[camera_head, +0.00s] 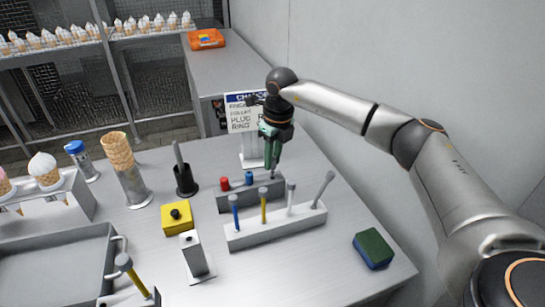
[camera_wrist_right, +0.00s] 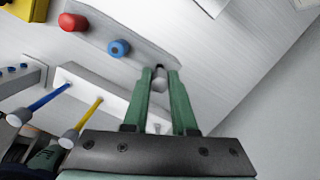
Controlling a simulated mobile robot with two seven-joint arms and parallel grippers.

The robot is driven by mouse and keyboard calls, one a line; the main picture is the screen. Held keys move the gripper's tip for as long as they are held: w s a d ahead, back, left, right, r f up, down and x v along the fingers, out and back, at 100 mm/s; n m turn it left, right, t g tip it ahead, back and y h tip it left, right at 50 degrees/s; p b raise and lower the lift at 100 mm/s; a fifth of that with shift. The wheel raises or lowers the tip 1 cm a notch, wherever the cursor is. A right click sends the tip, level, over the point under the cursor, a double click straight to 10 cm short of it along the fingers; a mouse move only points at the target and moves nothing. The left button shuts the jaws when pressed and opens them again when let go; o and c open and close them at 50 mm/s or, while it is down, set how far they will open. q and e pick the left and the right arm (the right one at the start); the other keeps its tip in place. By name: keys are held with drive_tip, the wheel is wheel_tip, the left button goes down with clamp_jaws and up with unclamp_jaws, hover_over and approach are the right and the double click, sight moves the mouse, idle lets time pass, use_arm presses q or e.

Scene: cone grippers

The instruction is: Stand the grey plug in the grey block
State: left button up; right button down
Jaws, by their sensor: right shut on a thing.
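The grey block (camera_head: 238,196) stands on the table in the head view, with a red plug (camera_head: 225,183) and a blue plug (camera_head: 249,178) upright in it. The block also shows at the top of the right wrist view (camera_wrist_right: 135,42). My right gripper (camera_head: 272,168) points down over the right end of the block. Its green fingers are shut on the small grey plug (camera_wrist_right: 160,82). The plug is at the block's right end; the fingers partly hide its lower part, and I cannot tell how deep it sits.
A white rack (camera_head: 277,228) with several upright tools stands just in front of the block. A green and blue sponge (camera_head: 373,248) lies at right. A yellow box (camera_head: 177,218) and a black holder (camera_head: 186,181) stand at left. A sign (camera_head: 243,118) stands behind.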

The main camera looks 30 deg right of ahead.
idle(0.3)
idle(0.5)
drive_tip(key=shift+f, duration=0.1)
idle(0.3)
drive_tip(key=shift+f, duration=0.5)
drive_tip(key=shift+f, duration=0.45)
drive_tip(key=shift+f+b, duration=0.55)
drive_tip(key=shift+f, duration=0.1)
drive_tip(key=c, duration=0.6)
unclamp_jaws()
drive_tip(key=shift+c, duration=0.2)
